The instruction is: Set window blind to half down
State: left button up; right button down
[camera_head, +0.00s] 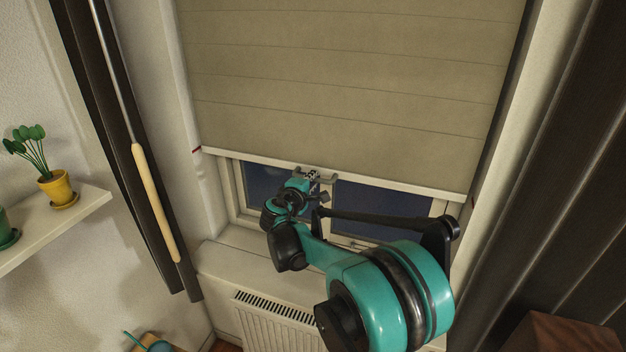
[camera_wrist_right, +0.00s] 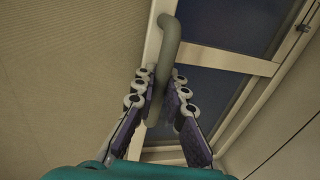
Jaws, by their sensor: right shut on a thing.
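The beige window blind (camera_head: 350,75) hangs over most of the window. Its pale bottom bar (camera_head: 400,184) sits a little above the lower part of the window frame, and dark glass (camera_head: 380,208) shows below it. A small grey handle is fixed at the middle of the bar. My right gripper (camera_head: 313,177) is at this handle. In the right wrist view, the curved handle (camera_wrist_right: 165,60) runs between the two fingers of my right gripper (camera_wrist_right: 160,100), which are shut on it. My left gripper is not in view.
A red mark (camera_head: 197,150) shows on the left side of the window recess. A radiator (camera_head: 270,318) stands below the sill (camera_head: 235,260). Dark curtains hang left (camera_head: 120,130) and right (camera_head: 560,190). A shelf (camera_head: 60,225) with a yellow plant pot (camera_head: 57,189) is at the left.

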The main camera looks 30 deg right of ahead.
jog(key=c, duration=1.5)
grip_release()
jog(key=shift+c, duration=0.2)
jog(key=v, duration=1.2)
jog(key=shift+f, duration=0.1)
jog(key=s+a+f+m+y+b, duration=0.2)
jog(key=s+a+f+y+b, duration=0.2)
jog(key=s+f, duration=0.4)
jog(key=s+a+f+m+g+y+b, duration=0.1)
jog(key=s+a+f+m+y+b, duration=0.2)
jog(key=s+a+f+b, duration=0.4)
jog(key=s+a+f+m+g+y+b, duration=0.1)
jog(key=s+a+f+y+b, duration=0.4)
jog(key=f, duration=1.2)
jog(key=s+m+b, duration=0.1)
jog(key=s+b, duration=0.1)
jog(key=s, duration=0.2)
jog(key=shift+a+f+m, duration=0.25)
jog(key=shift+a+m, duration=0.05)
